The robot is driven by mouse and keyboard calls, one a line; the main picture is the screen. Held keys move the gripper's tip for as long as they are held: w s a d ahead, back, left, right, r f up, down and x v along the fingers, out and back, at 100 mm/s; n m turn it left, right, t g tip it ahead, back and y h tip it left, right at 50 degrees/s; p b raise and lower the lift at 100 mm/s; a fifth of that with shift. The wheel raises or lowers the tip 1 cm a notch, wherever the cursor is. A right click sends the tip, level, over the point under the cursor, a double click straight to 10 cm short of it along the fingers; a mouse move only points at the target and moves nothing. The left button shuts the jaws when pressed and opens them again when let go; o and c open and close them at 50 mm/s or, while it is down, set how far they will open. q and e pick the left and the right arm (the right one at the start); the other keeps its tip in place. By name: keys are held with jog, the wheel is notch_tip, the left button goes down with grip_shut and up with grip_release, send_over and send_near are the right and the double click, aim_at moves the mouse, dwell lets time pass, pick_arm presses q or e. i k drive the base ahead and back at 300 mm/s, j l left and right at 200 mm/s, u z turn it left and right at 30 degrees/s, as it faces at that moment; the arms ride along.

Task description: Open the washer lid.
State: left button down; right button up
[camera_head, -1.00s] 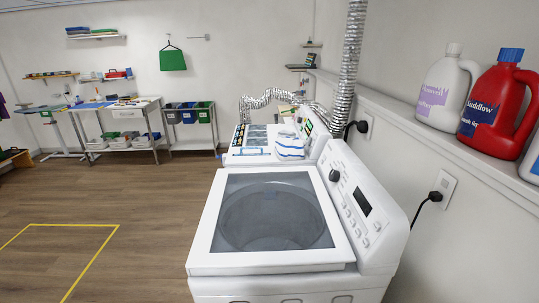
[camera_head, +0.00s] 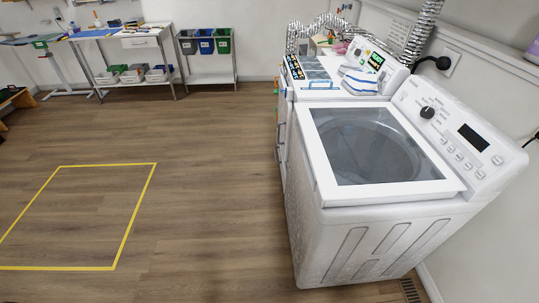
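The white washer (camera_head: 375,235) stands at the right of the head view with its top and front showing. Its lid (camera_head: 318,178) has a white frame around a clear window and lies shut on top. The round drum shows through the window. A control panel (camera_head: 452,135) with a dark dial, a dark display and several buttons slopes up along the right of the lid. Neither of my grippers shows in the head view.
A second white machine (camera_head: 340,97) stands behind the washer, with a folded striped cloth (camera_head: 361,82) on it. Tables and a bin rack (camera_head: 206,42) line the back wall. Yellow tape (camera_head: 137,205) marks the open wood floor at left. A floor vent (camera_head: 410,290) lies by the washer.

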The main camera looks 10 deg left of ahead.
aim_at(329, 194)
jog(key=i+j, duration=0.1)
jog(key=j, duration=0.3)
jog(key=i+j+u, duration=0.1)
jog(key=j, duration=0.25)
jog(key=i+j+u, duration=0.1)
jog(key=j, duration=0.25)
jog(key=i+j, duration=0.2)
jog(key=j, duration=0.15)
jog(key=i+j+u, duration=0.1)
jog(key=j, duration=0.3)
